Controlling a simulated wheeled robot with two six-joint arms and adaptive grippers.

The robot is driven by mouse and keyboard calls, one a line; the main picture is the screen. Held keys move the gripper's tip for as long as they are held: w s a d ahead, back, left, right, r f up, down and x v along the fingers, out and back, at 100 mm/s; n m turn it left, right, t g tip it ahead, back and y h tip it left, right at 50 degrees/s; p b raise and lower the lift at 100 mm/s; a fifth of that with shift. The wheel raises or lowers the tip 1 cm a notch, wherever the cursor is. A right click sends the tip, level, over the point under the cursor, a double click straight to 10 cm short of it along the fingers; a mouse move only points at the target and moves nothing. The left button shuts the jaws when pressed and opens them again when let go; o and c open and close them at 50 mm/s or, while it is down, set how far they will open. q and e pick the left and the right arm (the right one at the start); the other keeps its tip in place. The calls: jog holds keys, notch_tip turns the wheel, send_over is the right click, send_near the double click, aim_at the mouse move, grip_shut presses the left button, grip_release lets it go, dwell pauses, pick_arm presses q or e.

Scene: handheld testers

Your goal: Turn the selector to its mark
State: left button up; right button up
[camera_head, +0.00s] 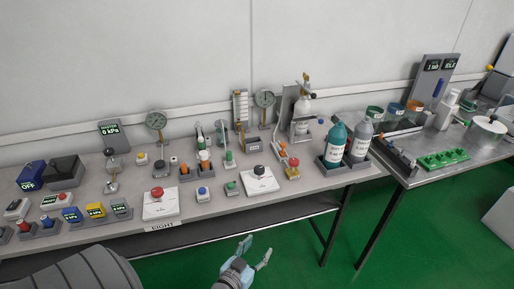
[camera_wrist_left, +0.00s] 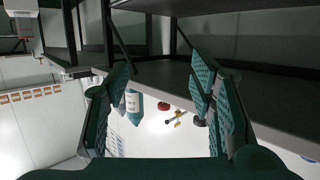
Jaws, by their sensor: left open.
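A white plate (camera_head: 261,181) with a black round knob (camera_head: 259,170) lies near the front edge of the bench. A second white plate (camera_head: 160,207) with a red knob (camera_head: 157,192) lies to its left. I cannot tell for sure which one is the selector, and no mark is readable. My left gripper (camera_head: 256,251) is open and empty, in front of the bench and apart from both plates, with green floor behind it. Its spread fingers (camera_wrist_left: 162,84) also show in the left wrist view, with nothing between them. My right gripper is not in view.
The grey bench (camera_head: 225,202) is crowded with small testers, gauges and displays. A teal bottle (camera_head: 335,145) and a grey bottle (camera_head: 361,143) stand at its right end. A metal table (camera_head: 462,176) stands further right. The green floor before the bench is clear around my gripper.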

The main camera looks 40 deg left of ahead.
aim_at(258, 173)
pick_arm(q)
jog(key=w+a+r+n+t+y+p, duration=0.1)
jog(key=a+r+y+p, duration=0.15)
jog(key=r, duration=0.45)
jog(key=w+a+r+n+t+y+p, duration=0.15)
jog(key=a+r, duration=0.25)
jog(key=r, duration=0.4)
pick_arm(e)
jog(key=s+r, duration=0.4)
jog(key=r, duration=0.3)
pick_arm(q)
jog(key=shift+g+y, duration=0.35)
jog(key=shift+y, duration=0.05)
jog(key=b+x, duration=0.1)
jog(key=x, duration=0.3)
jog(key=b+x, duration=0.2)
jog(key=x, duration=0.2)
jog(key=b+x, duration=0.1)
jog(key=x, duration=0.3)
jog(key=shift+w+a+f, duration=0.1)
jog(key=shift+w+f, duration=0.25)
jog(key=shift+w+a+r, duration=0.1)
jog(key=shift+w+a, duration=0.05)
jog(key=shift+w, duration=0.1)
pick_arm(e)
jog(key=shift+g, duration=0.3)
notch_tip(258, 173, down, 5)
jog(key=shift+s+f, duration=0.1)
